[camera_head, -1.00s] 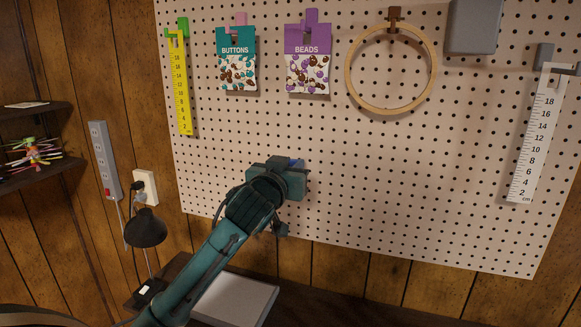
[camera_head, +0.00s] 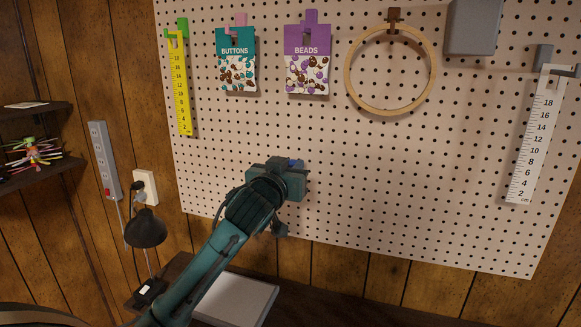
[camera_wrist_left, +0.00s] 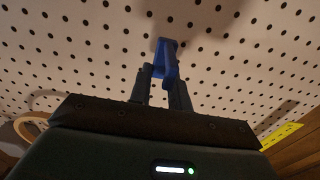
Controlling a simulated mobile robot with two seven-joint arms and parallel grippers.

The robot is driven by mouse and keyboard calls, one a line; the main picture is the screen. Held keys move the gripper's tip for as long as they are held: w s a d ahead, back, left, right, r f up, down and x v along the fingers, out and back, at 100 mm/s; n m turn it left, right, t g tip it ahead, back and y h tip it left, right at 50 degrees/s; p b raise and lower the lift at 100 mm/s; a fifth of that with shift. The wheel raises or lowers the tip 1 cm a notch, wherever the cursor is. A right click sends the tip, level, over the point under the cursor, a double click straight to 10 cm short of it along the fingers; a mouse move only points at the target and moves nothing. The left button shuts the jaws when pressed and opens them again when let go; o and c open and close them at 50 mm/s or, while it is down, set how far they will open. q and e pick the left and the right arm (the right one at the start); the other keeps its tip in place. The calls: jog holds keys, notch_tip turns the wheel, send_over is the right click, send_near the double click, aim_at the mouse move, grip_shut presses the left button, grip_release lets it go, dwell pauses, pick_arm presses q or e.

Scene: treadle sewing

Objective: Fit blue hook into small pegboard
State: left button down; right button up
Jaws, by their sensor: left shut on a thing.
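The blue hook (camera_wrist_left: 165,62) is held between the fingers of my left gripper (camera_wrist_left: 162,84) in the left wrist view. The hook is in front of the lower left part of the board. I cannot tell whether the hook touches the board or sits in a hole. My right gripper is not in view.
Above hang a yellow ruler (camera_head: 180,90), a buttons packet (camera_head: 237,72), a beads packet (camera_head: 307,75) and a wooden hoop (camera_head: 432,75). A white ruler (camera_head: 535,135) hangs at right. The board around my gripper is bare.

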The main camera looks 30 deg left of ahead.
pick_arm(q)
jog(key=shift+p, duration=0.35)
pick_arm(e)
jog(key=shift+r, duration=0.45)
pick_arm(q)
jog(key=shift+x, duration=1.2)
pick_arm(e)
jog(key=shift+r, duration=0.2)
pick_arm(q)
jog(key=c, duration=1.2)
grip_release()
jog(key=shift+w, duration=0.1)
jog(key=shift+c, duration=0.2)
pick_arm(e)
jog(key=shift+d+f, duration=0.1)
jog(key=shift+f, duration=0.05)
pick_arm(q)
jog(key=v, duration=0.2)
jog(key=shift+s+d+f, duration=0.1)
jog(key=shift+s+f, duration=0.05)
jog(key=shift+s, duration=0.1)
jog(key=b+v, duration=0.2)
jog(key=v, duration=0.8)
jog(key=shift+s, duration=0.4)
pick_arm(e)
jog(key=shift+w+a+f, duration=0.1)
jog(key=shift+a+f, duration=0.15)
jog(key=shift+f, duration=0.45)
